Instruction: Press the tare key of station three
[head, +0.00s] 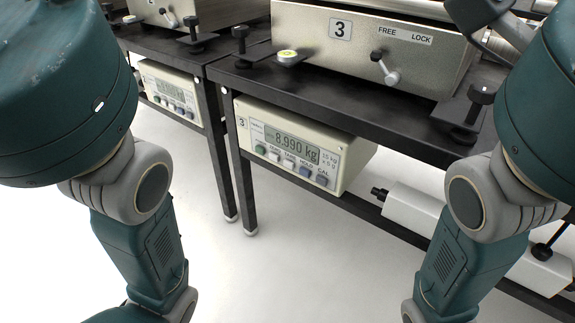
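The station three indicator (345,165) is a cream box hung under the front of the dark bench, marked 3. Its display (291,147) reads about 8.990 kg. Below it runs a row of keys: a green key (261,149), two pale keys, a blue key (305,171) and a grey key (321,180). The small label over the second pale key (289,164) seems to read TARE, next to HOLD and CAL. No gripper touches the keys. My two teal arms frame the view at left and right, and neither gripper shows.
Above stands the station 3 scale base (365,55) with a FREE/LOCK lever (384,68) and a round level (287,57). A neighbouring indicator (170,92) hangs at left. Bench legs (242,185) stand between them. The floor in front is clear.

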